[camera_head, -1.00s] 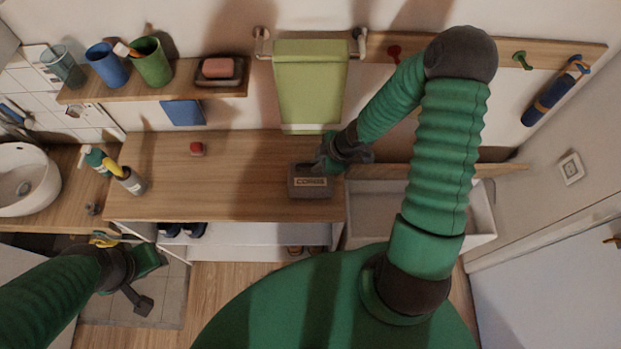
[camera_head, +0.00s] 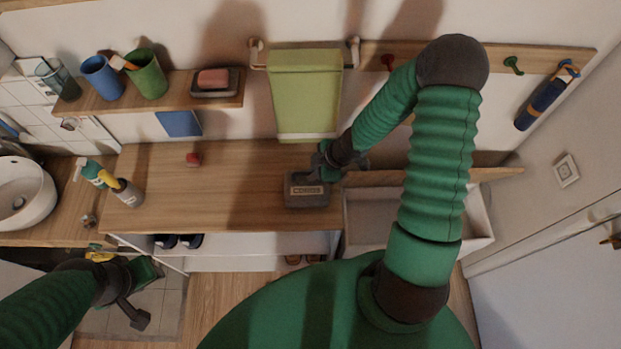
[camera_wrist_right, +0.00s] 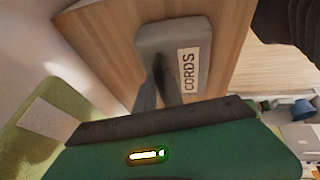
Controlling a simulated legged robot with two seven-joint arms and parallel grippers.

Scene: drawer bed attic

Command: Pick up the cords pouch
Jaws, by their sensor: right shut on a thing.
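The cords pouch (camera_head: 306,193) is a grey block-like pouch with a pale label reading CORDS. It is at the right end of the wooden counter top (camera_head: 230,195). My right gripper (camera_head: 328,172) is shut on the top of the pouch. In the right wrist view the pouch (camera_wrist_right: 205,72) shows beyond the finger (camera_wrist_right: 168,88), with its label to the right. I cannot tell whether the pouch is lifted off the counter. My left gripper (camera_head: 142,293) is at the lower left, away from the counter, with its fingers spread apart.
A small red object (camera_head: 193,159) and a spray bottle (camera_head: 97,174) with a grey bottle (camera_head: 128,193) stand left of the pouch. A green towel (camera_head: 305,95) hangs behind it. An open white bin (camera_head: 368,218) is to the right. The counter's middle is clear.

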